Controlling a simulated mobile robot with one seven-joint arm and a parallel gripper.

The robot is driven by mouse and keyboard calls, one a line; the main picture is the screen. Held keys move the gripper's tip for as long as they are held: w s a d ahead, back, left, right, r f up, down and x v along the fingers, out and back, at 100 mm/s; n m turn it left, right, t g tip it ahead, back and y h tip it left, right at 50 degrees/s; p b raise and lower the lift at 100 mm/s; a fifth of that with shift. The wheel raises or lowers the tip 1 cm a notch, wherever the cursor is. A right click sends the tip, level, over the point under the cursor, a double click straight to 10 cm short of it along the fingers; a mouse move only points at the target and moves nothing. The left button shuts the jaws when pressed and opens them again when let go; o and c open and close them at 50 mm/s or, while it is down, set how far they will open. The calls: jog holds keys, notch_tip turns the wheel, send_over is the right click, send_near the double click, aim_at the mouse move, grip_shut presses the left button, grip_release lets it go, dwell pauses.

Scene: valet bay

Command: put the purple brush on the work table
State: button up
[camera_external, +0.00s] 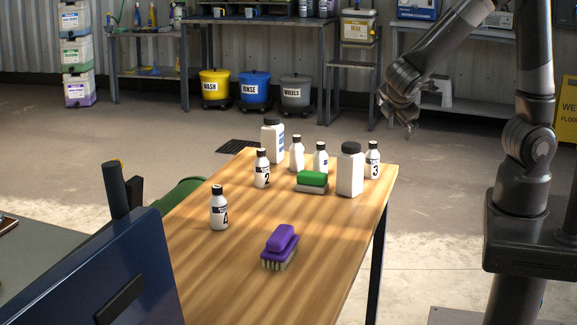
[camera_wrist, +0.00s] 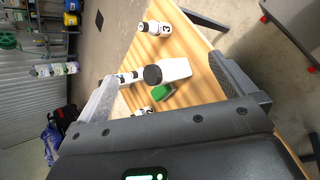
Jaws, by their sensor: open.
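The purple brush (camera_external: 280,247) sits on the wooden work table (camera_external: 330,265), toward its near end, bristles down. It is not visible in the wrist view. My gripper (camera_external: 400,118) is raised beyond the far right corner of the table, well away from the brush. In the wrist view my gripper (camera_wrist: 165,105) has its two fingers spread wide with nothing held between them. The table (camera_wrist: 190,45) shows below it there, with bottles and a green-topped block in sight.
White bottles, including a large one (camera_external: 350,170) and one at the left edge (camera_external: 219,208), stand on the table. A green-and-white block (camera_external: 312,182) lies among them. A dark blue panel (camera_external: 110,270) is at the near left. The table around the brush is clear.

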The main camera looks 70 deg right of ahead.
jog(key=s+a+r+m+t+y, duration=0.2)
jog(key=s+r+m+t+y, duration=0.1)
jog(key=s+r+m+y, duration=0.6)
jog(key=s+r+m, duration=0.1)
jog(key=s, duration=0.1)
jog(key=shift+s+a+r, duration=0.2)
jog(key=shift+s+r, duration=0.1)
jog(key=shift+s, duration=0.1)
